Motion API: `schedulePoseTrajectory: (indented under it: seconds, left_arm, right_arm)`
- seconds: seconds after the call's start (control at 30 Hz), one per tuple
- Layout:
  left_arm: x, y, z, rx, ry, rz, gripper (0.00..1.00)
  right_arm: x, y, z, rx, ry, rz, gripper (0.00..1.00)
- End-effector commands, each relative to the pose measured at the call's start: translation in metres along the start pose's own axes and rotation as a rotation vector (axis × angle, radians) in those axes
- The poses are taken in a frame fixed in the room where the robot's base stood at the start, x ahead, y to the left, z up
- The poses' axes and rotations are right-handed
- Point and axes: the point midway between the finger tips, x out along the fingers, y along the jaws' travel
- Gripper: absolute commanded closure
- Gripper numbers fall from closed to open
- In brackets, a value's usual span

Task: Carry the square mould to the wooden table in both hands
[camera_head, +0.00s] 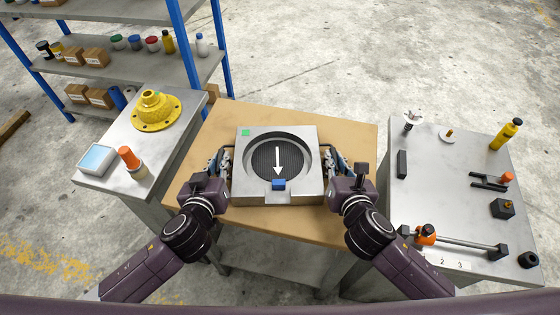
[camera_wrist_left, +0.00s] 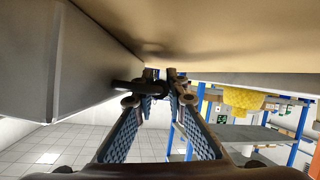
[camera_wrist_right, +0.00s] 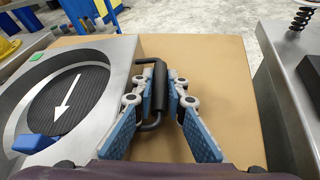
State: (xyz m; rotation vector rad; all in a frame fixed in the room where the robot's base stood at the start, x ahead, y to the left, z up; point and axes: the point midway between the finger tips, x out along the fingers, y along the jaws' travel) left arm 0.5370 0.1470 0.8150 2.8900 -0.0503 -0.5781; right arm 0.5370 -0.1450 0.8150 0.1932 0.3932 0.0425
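The square mould (camera_head: 304,187) is a grey metal block with a round dark recess, a white arrow, a green square and a blue block at its front notch. It sits level on the wooden table (camera_head: 345,125), and it also shows in the right wrist view (camera_wrist_right: 112,52). My left gripper (camera_head: 224,163) is at its left side handle, with the fingers drawn in around the dark bar (camera_wrist_left: 128,86). My right gripper (camera_head: 334,165) has its fingers on both sides of the right handle (camera_wrist_right: 160,88), close against it. The fingertip contact is partly hidden.
A metal table (camera_head: 185,130) at left holds a yellow flanged part (camera_head: 157,112), a blue-topped box and an orange-capped bottle. Another metal table (camera_head: 440,190) at right holds fixtures and a yellow bottle (camera_head: 506,134). Blue-framed shelves (camera_head: 130,60) stand behind left.

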Motion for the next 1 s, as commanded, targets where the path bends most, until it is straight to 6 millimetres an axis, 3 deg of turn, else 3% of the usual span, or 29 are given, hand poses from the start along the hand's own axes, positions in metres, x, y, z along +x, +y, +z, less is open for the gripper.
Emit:
schedulePoseTrajectory:
  seconds: [0.17, 0.57, 1.0]
  left_arm:
    - [0.0, 0.0, -0.001, 0.001, 0.001, -0.001, 0.7]
    - [-0.002, 0.002, -0.005, 0.0, 0.001, 0.003, 0.7]
    - [-0.019, 0.011, -0.047, 0.0, 0.001, 0.002, 0.7]
  right_arm:
    - [0.0, -0.001, 0.0, 0.0, 0.001, -0.001, 0.7]
    - [-0.002, 0.002, 0.004, 0.001, 0.0, 0.002, 0.7]
    - [-0.019, 0.011, 0.047, 0.001, 0.0, 0.001, 0.7]
